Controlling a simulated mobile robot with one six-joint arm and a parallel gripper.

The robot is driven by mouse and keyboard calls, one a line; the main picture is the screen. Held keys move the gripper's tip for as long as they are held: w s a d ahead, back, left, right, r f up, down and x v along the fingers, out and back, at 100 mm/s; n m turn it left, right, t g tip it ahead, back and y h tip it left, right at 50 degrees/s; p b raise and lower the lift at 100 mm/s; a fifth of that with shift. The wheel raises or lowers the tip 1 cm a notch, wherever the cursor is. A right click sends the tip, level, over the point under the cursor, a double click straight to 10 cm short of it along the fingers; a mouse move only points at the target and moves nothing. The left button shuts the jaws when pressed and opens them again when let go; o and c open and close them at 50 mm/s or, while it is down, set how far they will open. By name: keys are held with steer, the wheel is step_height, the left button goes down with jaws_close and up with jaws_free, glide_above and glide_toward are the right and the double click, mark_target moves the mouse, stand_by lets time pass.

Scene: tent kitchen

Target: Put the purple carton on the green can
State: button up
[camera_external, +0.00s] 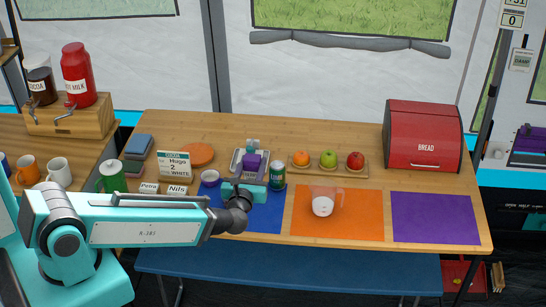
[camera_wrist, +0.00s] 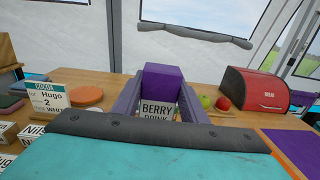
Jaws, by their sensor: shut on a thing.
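The purple carton (camera_external: 252,161) is held between the fingers of my gripper (camera_external: 251,165), over the table behind the blue mat. In the wrist view, the carton (camera_wrist: 162,80) shows a "BERRY DRINK" label between the two fingers (camera_wrist: 158,100). It looks upright. I cannot tell whether its base touches the table. The green can (camera_external: 278,176) stands upright just right of my gripper, near the blue mat's back right corner. I cannot make out the can in the wrist view.
A fruit tray (camera_external: 311,172) is right of the can, with the red bread box (camera_external: 423,137) beyond. A clear jug (camera_external: 324,204) stands on the orange mat (camera_external: 365,220). The purple mat (camera_external: 435,218) is empty.

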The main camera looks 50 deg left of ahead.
mark_target(247, 155)
steer(key=shift+a+r+y, duration=0.15)
steer(key=shift+a+r, duration=0.3)
steer(key=shift+a, duration=0.15)
steer(key=shift+a+r+y, duration=0.15)
steer(key=shift+a+r, duration=0.25)
steer(key=shift+a, duration=0.2)
steer(key=shift+s+a+n+g, duration=0.1)
steer(key=shift+a+n+g, duration=0.2)
steer(key=shift+a, duration=0.05)
steer(key=w+b, duration=0.2)
steer(key=b, duration=0.1)
steer(key=w+b, duration=0.1)
steer(key=b, duration=0.1)
steer(key=shift+a+f, duration=0.35)
steer(key=w+b, duration=0.1)
steer(key=b, duration=0.4)
steer(key=shift+w+a, duration=0.2)
steer(key=b, duration=0.5)
steer(key=shift+w, duration=0.4)
